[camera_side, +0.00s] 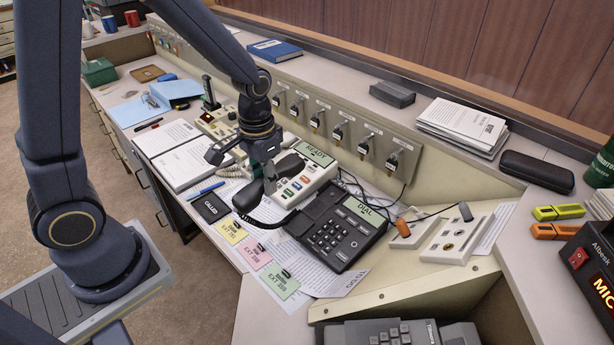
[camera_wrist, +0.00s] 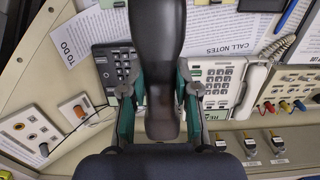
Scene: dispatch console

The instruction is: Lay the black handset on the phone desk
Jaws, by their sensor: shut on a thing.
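My gripper (camera_side: 268,182) is shut on the black handset (camera_side: 249,198), which it holds across its middle. In the wrist view the handset (camera_wrist: 158,40) runs lengthwise between the two green-padded fingers (camera_wrist: 158,105). The handset appears raised above the desk, just left of the black phone (camera_side: 342,230) with the DIAL display. The black phone (camera_wrist: 112,62) is partly hidden behind the handset in the wrist view. The phone desk (camera_side: 415,278) is a beige surface with papers on it. Part of the handset is hidden by my fingers in the side view.
A white phone (camera_side: 305,180) marked READY stands behind the black phone. A jack plate (camera_side: 455,240) sits right of the black phone.

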